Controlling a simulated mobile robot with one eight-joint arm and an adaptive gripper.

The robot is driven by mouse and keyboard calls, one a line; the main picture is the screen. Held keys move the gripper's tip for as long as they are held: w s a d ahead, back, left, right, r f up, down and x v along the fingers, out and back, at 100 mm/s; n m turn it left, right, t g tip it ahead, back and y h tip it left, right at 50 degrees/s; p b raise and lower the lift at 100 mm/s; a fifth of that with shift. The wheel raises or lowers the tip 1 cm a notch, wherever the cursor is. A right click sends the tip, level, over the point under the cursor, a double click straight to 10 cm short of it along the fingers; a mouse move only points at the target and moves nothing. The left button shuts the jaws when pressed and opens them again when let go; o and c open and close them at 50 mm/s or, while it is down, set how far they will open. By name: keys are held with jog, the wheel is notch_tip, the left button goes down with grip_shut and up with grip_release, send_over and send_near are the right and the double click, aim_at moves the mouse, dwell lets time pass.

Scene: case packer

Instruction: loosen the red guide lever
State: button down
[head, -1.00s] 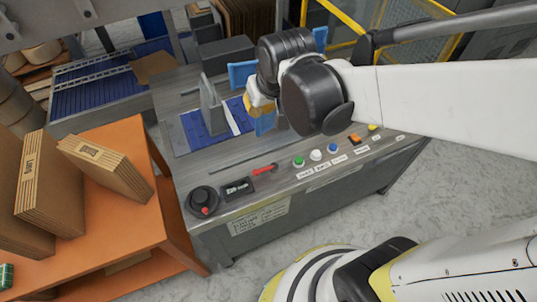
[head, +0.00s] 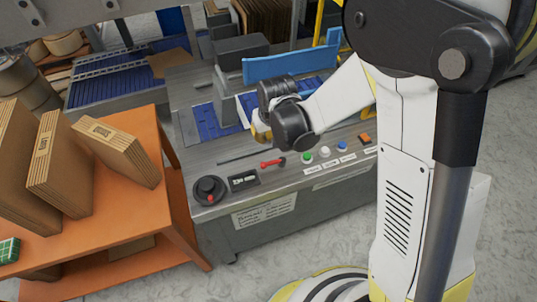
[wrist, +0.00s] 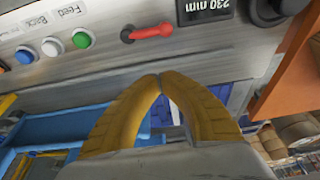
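The red guide lever (head: 272,162) lies on the grey sloped control panel, between the black display and the green button. It also shows in the wrist view (wrist: 152,32), pointing sideways from a dark pivot, just beyond my fingertips. My gripper (wrist: 160,78) has two yellow curved fingers whose tips meet, with nothing between them. In the head view my gripper (head: 262,134) hangs over the machine top, a little behind the lever and apart from it. The fingers are partly hidden there by my dark wrist joint.
A display (wrist: 205,10) reading 230 mm and a black knob (head: 209,189) sit left of the lever in the head view. Buttons, including a green one (head: 307,156), sit to its right. A blue guide plate (head: 290,66) rises behind my wrist. An orange table (head: 130,195) with cartons stands left.

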aim_at(263, 150)
jog(key=b+x, duration=0.4)
jog(key=x, duration=0.6)
jog(key=s, duration=0.1)
jog(key=s+b, duration=0.1)
jog(key=s+d, duration=0.1)
jog(key=shift+r+b, duration=0.3)
jog(key=shift+s+d+r, duration=0.1)
jog(key=shift+s, duration=0.3)
